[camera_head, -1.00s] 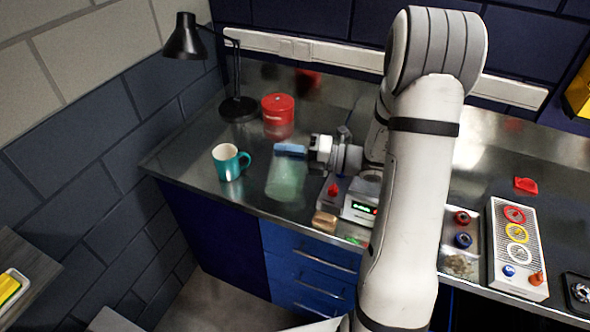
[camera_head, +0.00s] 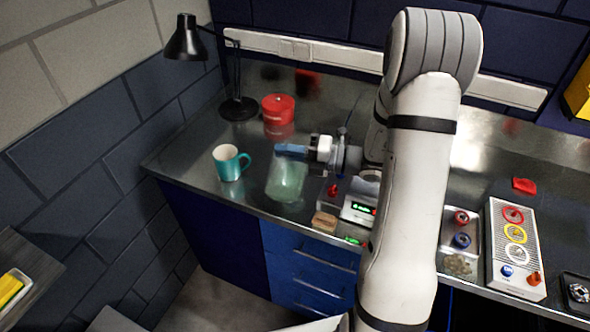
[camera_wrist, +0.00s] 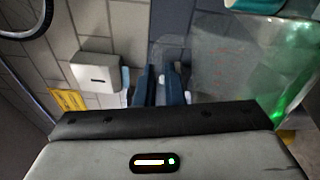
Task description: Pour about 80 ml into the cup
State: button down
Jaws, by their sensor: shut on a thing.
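A teal mug with a white inside (camera_head: 226,168) stands upright on the steel counter, its handle to the right; part of it shows at the top of the wrist view (camera_wrist: 255,4). My gripper (camera_head: 292,151) is shut on a clear jug with green liquid low in it (camera_head: 287,181). The jug is to the right of the mug and apart from it. In the wrist view my gripper (camera_wrist: 165,88) has its fingers at the jug's left side; the jug (camera_wrist: 225,65) shows faint red marks and bright green liquid at the right. I cannot tell its exact tilt.
A red canister (camera_head: 278,104) and black lamp (camera_head: 238,107) stand behind the mug. A device with a green display (camera_head: 358,209) and a brown block (camera_head: 324,221) are right of the jug. The counter's front edge is close below; bare steel lies left of the mug.

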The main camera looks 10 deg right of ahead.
jog(key=shift+w+d+r+p, duration=0.15)
jog(key=shift+w+p, duration=0.15)
jog(key=shift+p, duration=0.3)
dwell(0.6)
